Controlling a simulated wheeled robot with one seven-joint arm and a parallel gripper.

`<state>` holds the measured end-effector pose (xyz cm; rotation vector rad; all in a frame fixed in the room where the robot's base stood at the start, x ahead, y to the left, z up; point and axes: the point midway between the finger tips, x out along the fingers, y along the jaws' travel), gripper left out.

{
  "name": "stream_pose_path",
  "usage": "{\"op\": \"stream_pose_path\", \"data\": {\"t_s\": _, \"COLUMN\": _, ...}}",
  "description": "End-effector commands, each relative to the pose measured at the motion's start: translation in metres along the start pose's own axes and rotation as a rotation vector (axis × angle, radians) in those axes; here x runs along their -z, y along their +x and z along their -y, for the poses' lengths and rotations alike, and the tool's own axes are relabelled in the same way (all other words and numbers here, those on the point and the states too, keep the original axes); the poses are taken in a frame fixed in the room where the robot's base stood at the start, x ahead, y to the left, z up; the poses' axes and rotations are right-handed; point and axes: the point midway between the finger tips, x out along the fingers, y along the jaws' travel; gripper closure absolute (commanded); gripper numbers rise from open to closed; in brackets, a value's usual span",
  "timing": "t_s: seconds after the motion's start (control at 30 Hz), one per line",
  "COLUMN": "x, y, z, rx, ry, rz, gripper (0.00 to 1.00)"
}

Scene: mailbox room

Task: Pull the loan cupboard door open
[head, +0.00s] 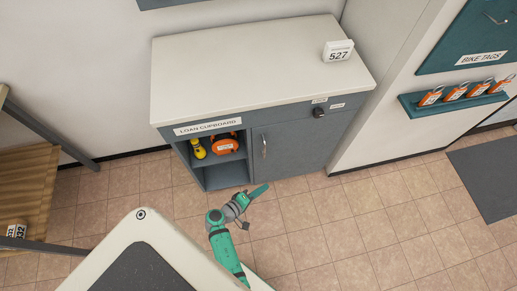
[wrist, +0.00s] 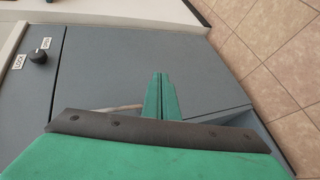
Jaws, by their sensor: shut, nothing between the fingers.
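The loan cupboard (head: 200,107) is a grey-blue unit with a pale top. Its door (head: 290,143), on the right half of the front, looks closed; it also shows in the wrist view (wrist: 120,60). A pale bar handle (head: 264,147) stands upright near the door's left edge. In the wrist view the handle (wrist: 112,109) is partly hidden behind my gripper. My gripper (head: 262,190) is shut and empty, low in front of the door. Its fingertips (wrist: 160,82) are together beside the handle; I cannot tell if they touch it.
An open shelf (head: 222,160) at left holds a yellow torch and an orange reel. A wooden bench (head: 30,180) stands far left. The tiled floor (head: 370,225) at right is clear.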

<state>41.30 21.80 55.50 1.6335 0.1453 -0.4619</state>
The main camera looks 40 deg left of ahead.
Motion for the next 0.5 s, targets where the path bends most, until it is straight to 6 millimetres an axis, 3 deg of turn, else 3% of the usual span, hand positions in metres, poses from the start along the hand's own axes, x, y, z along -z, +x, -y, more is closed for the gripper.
{"op": "stream_pose_path", "data": {"t_s": 0.03, "x": 0.030, "y": -0.005, "z": -0.013, "rx": -0.067, "ry": -0.025, "rz": -0.013, "gripper": 1.00}}
{"op": "stream_pose_path", "data": {"t_s": 0.2, "x": 0.089, "y": -0.028, "z": -0.051, "rx": -0.262, "ry": -0.063, "rz": -0.021, "gripper": 1.00}}
{"op": "stream_pose_path", "data": {"t_s": 0.33, "x": 0.114, "y": -0.043, "z": -0.069, "rx": -0.351, "ry": -0.065, "rz": -0.024, "gripper": 1.00}}
{"op": "stream_pose_path", "data": {"t_s": 0.5, "x": 0.122, "y": -0.044, "z": -0.079, "rx": -0.389, "ry": -0.064, "rz": -0.022, "gripper": 1.00}}
